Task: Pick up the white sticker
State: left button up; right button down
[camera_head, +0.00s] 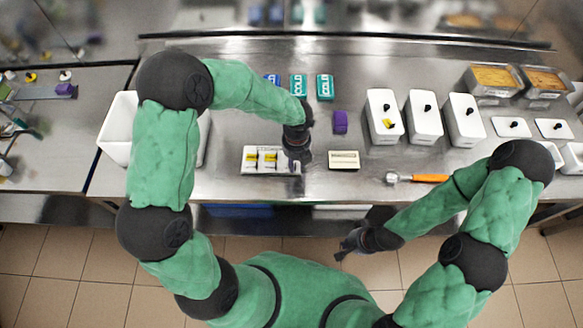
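A pale tray (247,169) lies near the front edge of the steel counter, with white and yellow stickers (268,160) on it. A cream label block (344,160) lies just to the right. I cannot tell for sure which piece is the white sticker. My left gripper (296,162) points down at the right end of the tray and hides part of it. Whether its fingers are open or touch anything is too small to tell. My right gripper (347,247) hangs in front of the counter, away from the objects, and its finger opening is unclear.
Blue and teal boxes (298,85) and a purple block (340,122) stand behind. White lidded containers (424,118) stand at the right; one bears a yellow mark. An orange-handled scoop (430,178) lies near the front edge. A white bin (118,140) is at the left.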

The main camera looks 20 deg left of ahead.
aim_at(296, 163)
pick_arm(q)
grip_shut()
jog(key=shift+r, duration=0.1)
dwell(0.3)
jog(key=shift+r, duration=0.55)
notch_tip(296, 163, up, 2)
jog(key=shift+r+p, duration=0.15)
jog(key=shift+p, duration=0.6)
jog(key=s+d+r+p, duration=0.3)
jog(key=s+d+r, duration=0.1)
jog(key=d+r, duration=0.6)
jog(key=shift+s+d+r+p, duration=0.3)
jog(key=shift+s+d, duration=0.1)
jog(key=shift+d, duration=1.15)
